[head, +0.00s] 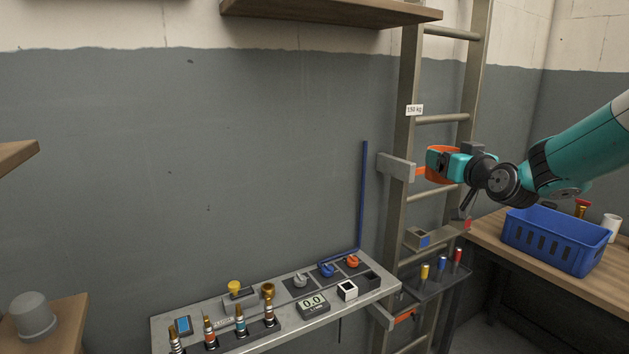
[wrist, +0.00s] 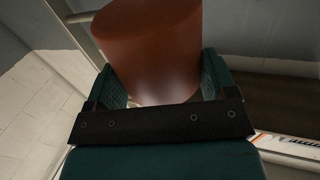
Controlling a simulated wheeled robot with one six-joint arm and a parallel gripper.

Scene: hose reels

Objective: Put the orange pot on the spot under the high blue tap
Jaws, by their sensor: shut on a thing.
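My gripper (head: 432,164) is at the right, in front of the ladder, shut on the orange pot (head: 437,150). The pot is partly hidden by the jaws. In the wrist view the pot (wrist: 158,50) is a smooth orange-brown cylinder between the two green fingers. A blue valve knob (head: 327,270) sits on the grey bench, and a thin blue pipe (head: 363,195) rises from near it up the wall. The pipe's top end is left of my gripper and about level with it. I cannot make out a tap outlet or a marked spot under it.
A grey bracket (head: 397,167) juts from the ladder (head: 408,90), close left of the pot. The bench (head: 345,318) below carries knobs, nozzles and a display. A blue crate (head: 555,240) stands on the wooden table at right. A shelf (head: 330,10) overhangs above.

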